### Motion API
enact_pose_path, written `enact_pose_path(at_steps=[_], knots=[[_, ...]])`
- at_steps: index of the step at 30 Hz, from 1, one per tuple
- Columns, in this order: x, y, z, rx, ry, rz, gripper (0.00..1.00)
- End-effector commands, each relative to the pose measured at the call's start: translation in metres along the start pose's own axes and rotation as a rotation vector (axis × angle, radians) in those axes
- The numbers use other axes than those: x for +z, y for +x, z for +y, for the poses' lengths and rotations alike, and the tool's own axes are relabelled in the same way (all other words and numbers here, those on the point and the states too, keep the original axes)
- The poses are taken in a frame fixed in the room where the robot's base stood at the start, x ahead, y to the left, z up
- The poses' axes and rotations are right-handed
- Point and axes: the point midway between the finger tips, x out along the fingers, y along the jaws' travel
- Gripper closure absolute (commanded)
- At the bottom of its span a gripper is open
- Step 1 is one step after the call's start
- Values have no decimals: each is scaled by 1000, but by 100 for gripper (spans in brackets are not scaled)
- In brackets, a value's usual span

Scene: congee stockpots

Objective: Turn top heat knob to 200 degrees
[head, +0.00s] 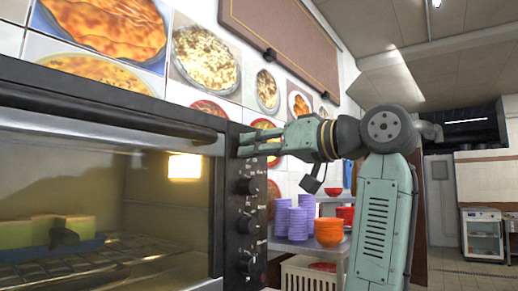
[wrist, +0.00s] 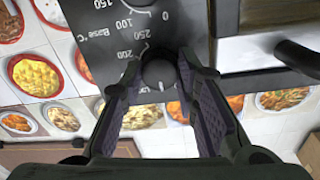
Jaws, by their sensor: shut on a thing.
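The oven's black control panel (head: 243,213) carries a column of dark knobs in the head view. My gripper (head: 243,144) reaches in from the right at the panel's upper end, and its fingers hide the top knob there. In the wrist view, my gripper (wrist: 158,68) has one finger on each side of the round black top knob (wrist: 158,74) and is shut on it. Printed numbers, including 200 and 250, show beside the knob. I cannot make out where its pointer is set. A lower knob (wrist: 138,3) shows at the wrist view's top edge.
The oven's door handle (head: 110,121) projects left of the panel and also shows in the wrist view (wrist: 299,58). Behind stand purple stacked bowls (head: 291,217) and orange bowls (head: 328,232) on a metal table. Food pictures cover the wall.

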Motion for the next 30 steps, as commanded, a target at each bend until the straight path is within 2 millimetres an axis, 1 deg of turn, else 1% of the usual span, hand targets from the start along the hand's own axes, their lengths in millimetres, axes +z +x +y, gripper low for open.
enact_pose_path(at_steps=[1,4,14,20,30], knots=[[0,0,0,0,0,0,93],[0,0,0,0,0,0,100],[0,0,0,0,49,-4,100],[-1,0,-1,1,168,-10,100],[-1,0,-1,3,479,-27,100]])
